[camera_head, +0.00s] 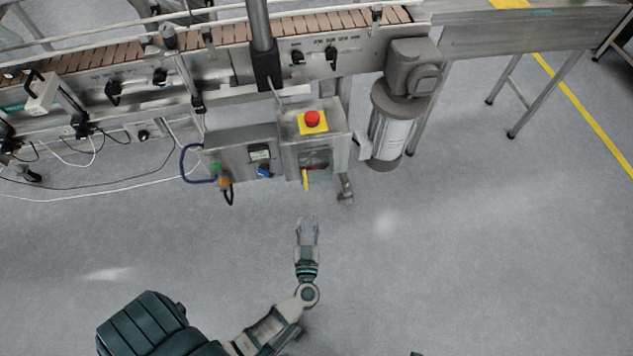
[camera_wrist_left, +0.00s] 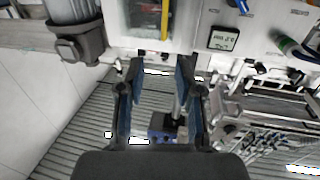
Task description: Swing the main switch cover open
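The main switch cover (camera_head: 315,158) is a dark, window-like panel on the front of the grey control box, below a red button on a yellow plate. A yellow handle (camera_head: 306,180) hangs at its lower edge. In the left wrist view the cover (camera_wrist_left: 143,32) looks see-through with a pale frame, and the yellow handle (camera_wrist_left: 165,20) stands out along one side. It appears closed. My left gripper (camera_head: 308,222) is open and empty, in front of and apart from the box. Its spread fingers (camera_wrist_left: 156,68) point toward the cover.
The red button (camera_head: 312,119) sits above the cover. A second box (camera_head: 240,152) with a display and blue knob adjoins on the left. A motor (camera_head: 391,130) stands to the right. The conveyor (camera_head: 130,45) runs behind. The floor (camera_head: 450,260) in front is clear.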

